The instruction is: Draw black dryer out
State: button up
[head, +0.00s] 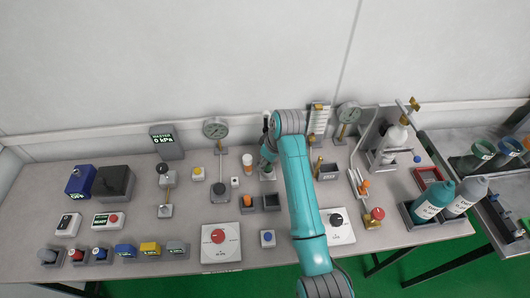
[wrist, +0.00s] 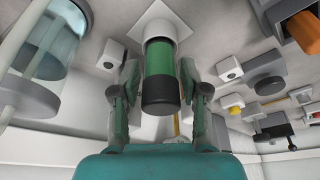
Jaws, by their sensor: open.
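The dryer (wrist: 162,92) is a green cylinder with a black cap, standing in a white square base (wrist: 158,22) in the wrist view. My gripper (wrist: 160,72) is open, with one finger on each side of the dryer's green body. I cannot tell whether either finger touches it. In the head view my gripper (head: 268,152) is over the back middle of the table, above the small white base (head: 267,175). My arm and gripper hide most of the dryer there.
An orange and white piece (head: 247,163) stands close left of my gripper. A round gauge (head: 215,130) rises behind left, and a grey bin (head: 328,173) stands right. In the wrist view a clear cylinder (wrist: 52,45) is at left.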

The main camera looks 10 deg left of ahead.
jog(key=shift+f, duration=0.25)
jog(key=shift+a, duration=0.1)
grip_shut()
jog(key=c, duration=0.5)
grip_release()
grip_shut()
jog(key=shift+r, duration=0.15)
jog(key=shift+r, duration=2.85)
